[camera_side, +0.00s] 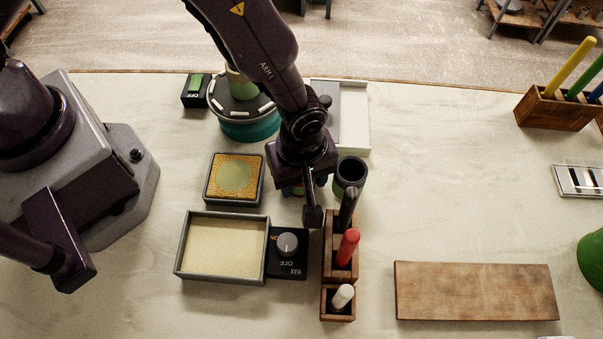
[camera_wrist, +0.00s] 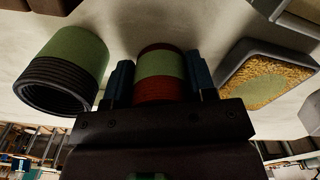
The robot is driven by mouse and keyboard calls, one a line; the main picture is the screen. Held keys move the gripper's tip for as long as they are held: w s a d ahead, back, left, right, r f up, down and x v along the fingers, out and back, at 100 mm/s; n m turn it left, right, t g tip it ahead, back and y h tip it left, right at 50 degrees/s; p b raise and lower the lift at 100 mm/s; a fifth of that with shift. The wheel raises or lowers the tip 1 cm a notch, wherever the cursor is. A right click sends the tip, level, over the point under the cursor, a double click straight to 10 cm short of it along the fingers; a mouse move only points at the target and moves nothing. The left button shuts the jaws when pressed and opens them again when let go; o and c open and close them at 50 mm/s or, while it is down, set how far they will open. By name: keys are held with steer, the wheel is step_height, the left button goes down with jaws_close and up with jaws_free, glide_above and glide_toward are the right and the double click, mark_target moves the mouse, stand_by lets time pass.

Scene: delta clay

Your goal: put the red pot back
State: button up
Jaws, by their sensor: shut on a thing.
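My gripper (camera_wrist: 160,78) is shut on the red pot (camera_wrist: 160,90), with one blue fingertip on each side. The pot is red with a broad pale green band. In the side view my gripper (camera_side: 303,188) points down between the sponge tray (camera_side: 235,200) and a dark open cup (camera_side: 350,172). There the wrist hides nearly all of the pot. I cannot tell whether the pot touches the table.
In the wrist view a green pot with a dark ribbed open end (camera_wrist: 65,72) stands left of the held pot. A turntable (camera_side: 250,128), a cream-filled wax tray (camera_side: 222,247) and wooden tool holders (camera_side: 341,262) crowd around. A wooden board (camera_side: 475,290) lies right; bare table surrounds it.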

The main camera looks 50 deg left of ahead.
steer(key=shift+f, duration=0.1)
steer(key=o, duration=0.5)
steer(key=w+a+r+m+h, duration=0.1)
steer(key=a+r, duration=0.2)
steer(key=r, duration=0.7)
steer(key=a+r+m+h, duration=0.1)
steer(key=a+r+m, duration=0.15)
steer(key=r, duration=0.85)
steer(key=s+a+r+m+t, duration=0.2)
steer(key=s+a+r+m, duration=0.1)
steer(key=a, duration=0.3)
steer(key=s+a+r+m+t+y, duration=0.1)
steer(key=s+a+r+m, duration=0.2)
steer(key=a+r, duration=0.3)
steer(key=s+a+r+m+t+y, duration=0.1)
steer(key=s+a+r+m+t, duration=0.1)
steer(key=a, duration=0.4)
steer(key=shift+s+a+r+m+t, duration=0.15)
steer(key=shift+s+r+m, duration=0.2)
steer(key=shift+r+m, duration=0.3)
steer(key=shift+s+a+r+m+t, duration=0.15)
steer(key=shift+s+r+m, duration=0.25)
steer(key=shift+r, duration=0.3)
